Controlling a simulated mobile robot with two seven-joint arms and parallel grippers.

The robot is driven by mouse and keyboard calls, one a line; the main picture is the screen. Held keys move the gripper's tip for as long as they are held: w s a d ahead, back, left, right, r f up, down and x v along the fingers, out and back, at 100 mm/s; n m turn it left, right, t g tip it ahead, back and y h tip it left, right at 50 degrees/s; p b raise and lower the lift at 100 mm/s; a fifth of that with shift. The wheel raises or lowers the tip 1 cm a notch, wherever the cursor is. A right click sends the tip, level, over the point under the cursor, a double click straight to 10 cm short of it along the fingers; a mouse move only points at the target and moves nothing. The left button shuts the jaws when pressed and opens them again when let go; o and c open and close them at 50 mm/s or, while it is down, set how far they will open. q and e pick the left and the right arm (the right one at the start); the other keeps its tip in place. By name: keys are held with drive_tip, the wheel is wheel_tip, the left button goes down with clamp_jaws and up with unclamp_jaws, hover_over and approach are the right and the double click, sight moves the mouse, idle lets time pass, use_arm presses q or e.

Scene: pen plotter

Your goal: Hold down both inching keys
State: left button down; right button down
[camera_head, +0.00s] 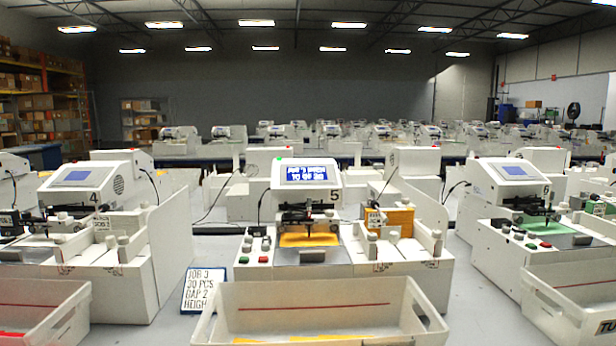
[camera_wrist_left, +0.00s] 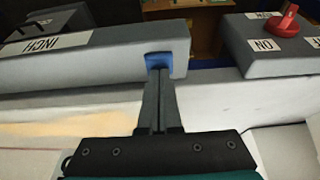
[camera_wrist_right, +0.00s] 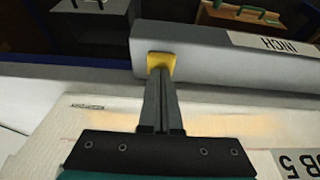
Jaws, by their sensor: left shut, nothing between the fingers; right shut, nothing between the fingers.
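In the left wrist view, a blue key (camera_wrist_left: 158,59) sits at the end of a grey bar with an INCH label (camera_wrist_left: 45,46). My left gripper (camera_wrist_left: 159,76) is shut and empty, its tips over the key's lower edge. In the right wrist view, a yellow key (camera_wrist_right: 161,60) sits at the end of a grey bar with an INCH label (camera_wrist_right: 278,43). My right gripper (camera_wrist_right: 160,76) is shut and empty, its tips over the key's lower edge. I cannot tell whether either key is touched or pressed down. Neither gripper shows in the head view.
A red knob (camera_wrist_left: 286,20) on a grey box marked ON stands right of the blue key. In the head view, machine 5 (camera_head: 306,195) stands in the middle, a white bin (camera_head: 318,300) in front and a job card (camera_head: 204,291) beside it.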

use_arm(q)
drive_tip(key=shift+s, duration=0.1)
wheel_tip(320, 180, up, 7)
idle(1.0)
